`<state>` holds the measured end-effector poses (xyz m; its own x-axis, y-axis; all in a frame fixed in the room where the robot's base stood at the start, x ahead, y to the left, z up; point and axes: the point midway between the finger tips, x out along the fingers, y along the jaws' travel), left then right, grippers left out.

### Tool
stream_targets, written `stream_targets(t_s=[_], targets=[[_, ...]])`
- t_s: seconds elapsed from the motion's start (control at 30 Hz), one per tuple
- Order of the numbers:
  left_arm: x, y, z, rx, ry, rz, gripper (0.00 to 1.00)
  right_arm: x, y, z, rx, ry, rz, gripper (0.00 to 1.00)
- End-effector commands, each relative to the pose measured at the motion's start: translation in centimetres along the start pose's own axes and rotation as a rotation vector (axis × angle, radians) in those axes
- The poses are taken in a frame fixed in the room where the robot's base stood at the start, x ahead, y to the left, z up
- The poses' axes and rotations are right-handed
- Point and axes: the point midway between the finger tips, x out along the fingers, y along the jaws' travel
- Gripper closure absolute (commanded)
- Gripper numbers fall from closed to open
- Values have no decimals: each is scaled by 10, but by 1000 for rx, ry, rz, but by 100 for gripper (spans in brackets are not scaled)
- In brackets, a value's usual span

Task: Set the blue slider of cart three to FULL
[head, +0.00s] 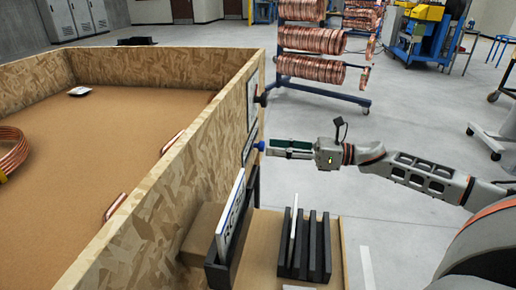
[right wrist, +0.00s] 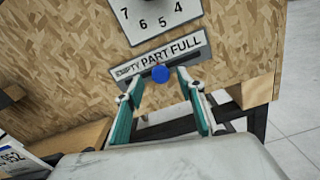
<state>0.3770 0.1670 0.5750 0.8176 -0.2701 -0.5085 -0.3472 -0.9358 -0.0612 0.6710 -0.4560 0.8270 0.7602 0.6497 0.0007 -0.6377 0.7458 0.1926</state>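The blue slider knob (right wrist: 160,74) sits on a white label strip (right wrist: 197,42) reading EMPTY, PART, FULL, on the side of a wooden chipboard cart (right wrist: 80,45). The knob is below the word PART. In the head view the knob (head: 260,146) shows just off the cart wall. My right gripper (right wrist: 159,84) is open, its two teal fingers on either side of the knob, with gaps visible. In the head view my right gripper (head: 270,147) points left at the knob. My left gripper is not in view.
A white numbered dial (right wrist: 160,14) is above the label. Below my right arm stands a rack (head: 305,255) with black slots, and a white sign (head: 231,215) leans near the cart. Copper coils hang on a blue rack (head: 320,75) behind.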

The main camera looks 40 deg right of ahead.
Motion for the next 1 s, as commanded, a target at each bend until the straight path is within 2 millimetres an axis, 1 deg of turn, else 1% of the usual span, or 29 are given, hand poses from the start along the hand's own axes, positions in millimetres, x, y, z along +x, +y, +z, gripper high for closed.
stream_targets(t_s=[0.03, 0.2, 0.4, 0.6, 0.83, 0.87, 0.9, 1.0], targets=[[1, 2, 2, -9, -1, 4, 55, 7, -1, -5, 2, 4, 1, 62], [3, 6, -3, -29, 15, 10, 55, 26, -1, -4, 4, 3, -1, 62], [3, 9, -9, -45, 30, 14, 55, 39, -1, -3, 3, 2, -1, 62], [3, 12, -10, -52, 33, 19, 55, 44, 0, -2, 3, 1, -1, 62], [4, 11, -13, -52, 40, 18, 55, 44, 0, -1, 3, 0, -1, 62], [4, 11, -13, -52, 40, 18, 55, 44, 0, -1, 3, 0, -1, 67], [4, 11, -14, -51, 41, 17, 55, 44, 0, -1, 3, 0, -1, 77], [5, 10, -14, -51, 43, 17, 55, 44, 0, -1, 3, 0, -1, 100]])
